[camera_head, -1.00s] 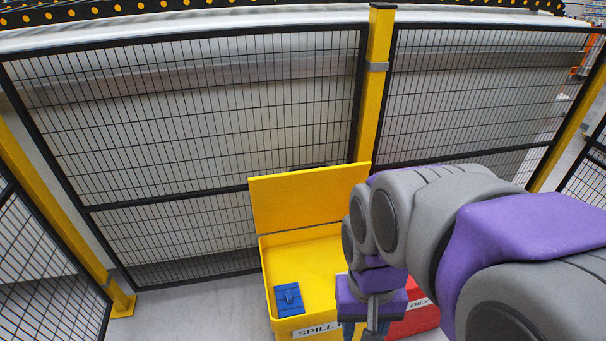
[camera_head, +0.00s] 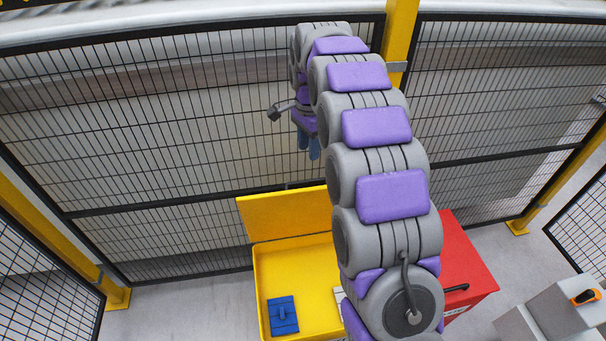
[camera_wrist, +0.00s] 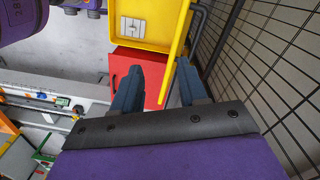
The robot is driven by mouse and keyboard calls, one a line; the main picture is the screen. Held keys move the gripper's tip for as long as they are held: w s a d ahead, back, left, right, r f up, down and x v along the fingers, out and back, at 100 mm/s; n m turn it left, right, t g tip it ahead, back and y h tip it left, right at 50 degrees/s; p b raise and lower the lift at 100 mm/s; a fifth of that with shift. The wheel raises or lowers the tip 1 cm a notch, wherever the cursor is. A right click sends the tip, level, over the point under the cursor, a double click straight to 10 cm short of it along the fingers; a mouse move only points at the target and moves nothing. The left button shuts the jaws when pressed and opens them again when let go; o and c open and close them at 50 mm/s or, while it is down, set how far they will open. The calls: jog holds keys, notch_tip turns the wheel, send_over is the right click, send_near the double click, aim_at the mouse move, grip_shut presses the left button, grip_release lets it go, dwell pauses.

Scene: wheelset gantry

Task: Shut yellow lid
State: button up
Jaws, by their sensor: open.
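The yellow lid (camera_head: 285,212) stands raised at the back edge of the yellow bin (camera_head: 262,285). In the wrist view the lid (camera_wrist: 176,52) shows nearly edge-on, lined up between my fingers; I cannot tell how deep it lies. My gripper (camera_head: 307,150) is above and behind the lid, close to the mesh fence, with fingers pointing down. It is open and empty, and its fingers also show in the wrist view (camera_wrist: 158,68). My arm hides the right part of the lid and bin.
A blue object (camera_head: 283,315) and a white item (camera_head: 339,294) lie in the bin. A red box (camera_head: 470,262) stands to its right. The mesh fence (camera_head: 170,160) is close behind. An orange-and-black device (camera_head: 585,296) sits on a grey block at the right.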

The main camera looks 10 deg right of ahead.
aim_at(305, 181)
jog(key=w+d+f+m+p, duration=0.2)
jog(key=w+d+f+m, duration=0.15)
jog(key=w, duration=0.55)
jog(key=shift+m, duration=0.35)
jog(key=f, duration=0.5)
jog(key=a+f, duration=0.1)
jog(key=f, duration=0.5)
jog(key=a+f+b, duration=0.1)
jog(key=f, duration=0.4)
jog(key=shift+f, duration=0.35)
jog(key=shift+a+f, duration=0.2)
jog(key=shift+f, duration=0.35)
jog(key=shift+d+f, duration=0.15)
jog(key=shift+d, duration=0.25)
jog(key=shift+a, duration=0.2)
grip_shut()
